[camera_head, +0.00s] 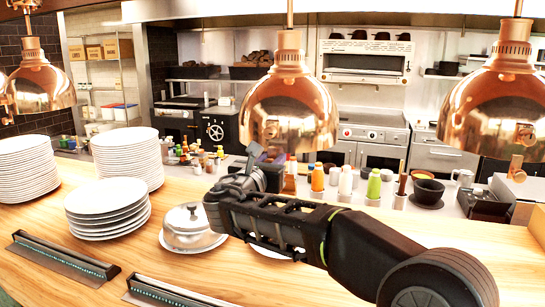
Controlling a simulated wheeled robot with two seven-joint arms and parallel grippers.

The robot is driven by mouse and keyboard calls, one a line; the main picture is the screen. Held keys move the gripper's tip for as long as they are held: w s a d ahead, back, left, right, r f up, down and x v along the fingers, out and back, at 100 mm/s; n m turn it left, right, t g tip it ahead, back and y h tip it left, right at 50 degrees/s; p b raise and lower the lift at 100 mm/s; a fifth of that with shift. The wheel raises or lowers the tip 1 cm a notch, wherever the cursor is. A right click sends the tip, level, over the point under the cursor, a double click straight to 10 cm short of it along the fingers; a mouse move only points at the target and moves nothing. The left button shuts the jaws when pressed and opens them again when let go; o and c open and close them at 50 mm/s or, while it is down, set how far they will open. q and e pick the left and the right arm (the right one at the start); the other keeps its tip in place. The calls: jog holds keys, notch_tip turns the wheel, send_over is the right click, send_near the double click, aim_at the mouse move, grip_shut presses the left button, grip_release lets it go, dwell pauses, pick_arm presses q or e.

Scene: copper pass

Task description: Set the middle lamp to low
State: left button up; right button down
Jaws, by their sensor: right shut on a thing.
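The middle lamp (289,100) is a shiny copper dome hanging from a rod in the upper middle. My right gripper (255,155) is just under its lower rim, left of the lamp's centre. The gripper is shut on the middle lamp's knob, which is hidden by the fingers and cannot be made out. The right lamp (503,100) shows a small copper knob (516,166) hanging below its rim. The left lamp (38,88) hangs at the far left. My left gripper is not in view.
Below the lamps is a wooden counter (35,225) with stacked white plates (107,209) and a covered silver dish (192,223). Several bottles (346,180) and dark bowls (428,190) stand behind my right arm. The air between the lamps is clear.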

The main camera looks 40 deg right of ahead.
pick_arm(q)
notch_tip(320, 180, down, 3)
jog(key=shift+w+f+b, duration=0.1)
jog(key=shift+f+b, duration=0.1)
jog(key=shift+b, duration=0.8)
pick_arm(e)
notch_tip(320, 180, down, 5)
jog(key=c, duration=1.3)
grip_release()
jog(key=shift+o, duration=0.3)
jog(key=shift+r, duration=0.1)
